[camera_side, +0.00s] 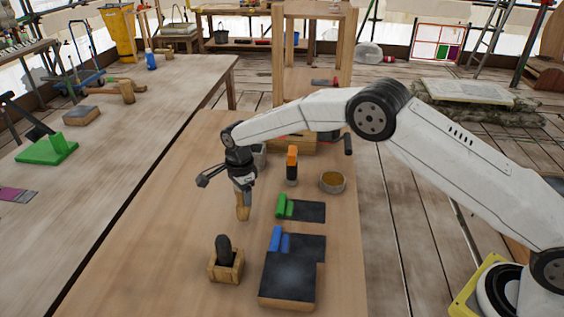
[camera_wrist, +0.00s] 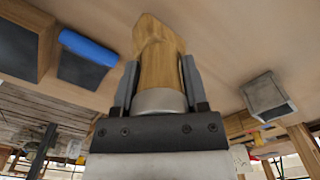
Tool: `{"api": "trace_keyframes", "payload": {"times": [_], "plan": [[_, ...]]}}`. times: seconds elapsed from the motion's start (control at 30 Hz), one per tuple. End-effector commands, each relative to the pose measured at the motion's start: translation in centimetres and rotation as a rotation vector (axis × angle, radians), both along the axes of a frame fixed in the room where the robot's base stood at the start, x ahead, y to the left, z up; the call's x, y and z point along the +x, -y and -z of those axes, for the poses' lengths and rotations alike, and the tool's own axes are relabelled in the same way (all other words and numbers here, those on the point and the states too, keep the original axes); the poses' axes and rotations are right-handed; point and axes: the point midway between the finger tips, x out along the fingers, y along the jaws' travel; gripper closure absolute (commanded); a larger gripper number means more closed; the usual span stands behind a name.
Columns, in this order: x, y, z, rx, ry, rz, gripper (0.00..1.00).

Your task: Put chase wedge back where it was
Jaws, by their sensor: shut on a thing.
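The chase wedge appears to be the light wooden piece (camera_side: 242,207) hanging below my gripper (camera_side: 243,187) in the side view. In the wrist view it is a tan wooden block with a slanted end (camera_wrist: 158,50), held between the two grey fingers of my gripper (camera_wrist: 160,75). My gripper is shut on it. It stands over the wooden bench (camera_side: 185,220), left of the green-edged dark block. I cannot tell whether its lower end touches the bench. No marked place for it can be made out.
To the right are a green-edged dark block (camera_side: 306,212) and a blue-edged dark block (camera_side: 290,280). A wooden holder (camera_side: 226,268) with a dark rounded piece stands in front. An orange-topped bottle (camera_side: 292,165) and round tin (camera_side: 333,183) stand behind. The bench's left side is clear.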

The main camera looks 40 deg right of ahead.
Motion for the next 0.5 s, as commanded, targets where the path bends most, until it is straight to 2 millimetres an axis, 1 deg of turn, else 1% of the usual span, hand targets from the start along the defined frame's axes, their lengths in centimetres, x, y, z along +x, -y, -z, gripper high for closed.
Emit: {"api": "trace_keyframes", "payload": {"times": [0.1, 0.2, 0.3, 0.5], "plan": [[-0.1, 0.0, 1.6, 0.000, -0.003, 0.000, 1.00], [0.0, 0.0, 2.5, 0.000, 0.000, -0.001, 1.00], [0.0, 0.0, 2.9, 0.001, 0.001, -0.001, 1.00], [0.0, 0.0, 2.9, 0.001, 0.001, -0.001, 1.00]]}}
